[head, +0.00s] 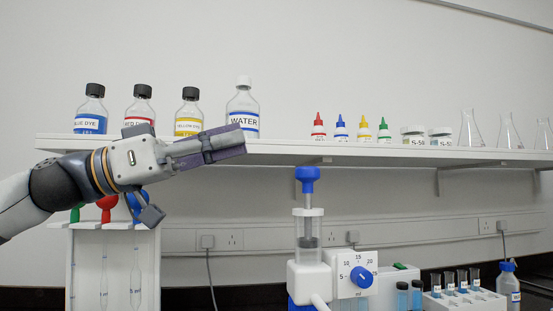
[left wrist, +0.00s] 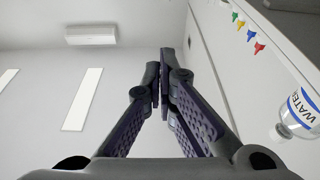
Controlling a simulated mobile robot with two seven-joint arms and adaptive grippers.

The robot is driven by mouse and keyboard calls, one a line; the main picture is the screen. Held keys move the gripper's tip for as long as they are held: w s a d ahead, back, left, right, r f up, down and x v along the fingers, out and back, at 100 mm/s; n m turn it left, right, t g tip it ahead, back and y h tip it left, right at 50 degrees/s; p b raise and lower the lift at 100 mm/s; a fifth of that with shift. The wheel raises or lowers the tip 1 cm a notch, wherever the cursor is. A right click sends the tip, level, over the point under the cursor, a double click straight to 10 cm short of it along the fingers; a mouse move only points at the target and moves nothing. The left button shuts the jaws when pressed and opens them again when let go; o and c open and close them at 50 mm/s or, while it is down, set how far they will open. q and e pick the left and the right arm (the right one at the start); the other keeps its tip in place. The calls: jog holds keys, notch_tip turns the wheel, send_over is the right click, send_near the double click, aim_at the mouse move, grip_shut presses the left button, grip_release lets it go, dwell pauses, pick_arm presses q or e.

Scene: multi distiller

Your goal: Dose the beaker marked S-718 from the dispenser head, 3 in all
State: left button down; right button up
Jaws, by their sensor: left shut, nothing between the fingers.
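The dispenser stands at the lower middle of the head view, with a blue plunger knob (head: 307,174) on top, a clear cylinder (head: 308,230) and a white body (head: 309,279). A blue dial (head: 361,277) sits on its white numbered panel. My left gripper (head: 243,142) is shut and empty in front of the shelf edge, up and left of the plunger knob. Its closed fingers (left wrist: 162,82) also show in the left wrist view. No beaker marked S-718 can be made out. My right gripper is not in view.
A white shelf (head: 380,154) holds dye bottles, a water bottle (head: 243,108), dropper bottles, labelled jars (head: 440,135) and flasks. A white rack (head: 84,262) with coloured bulbs stands below my left arm. Vials and a tube rack (head: 463,298) stand at lower right.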

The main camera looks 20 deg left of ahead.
pick_arm(q)
jog(key=w+d+f+b, duration=0.1)
jog(key=w+d, duration=0.4)
jog(key=d, duration=0.2)
jog(key=shift+d, duration=0.35)
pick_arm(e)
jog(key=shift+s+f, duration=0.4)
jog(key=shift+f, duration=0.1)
pick_arm(q)
jog(key=shift+s+f, duration=0.1)
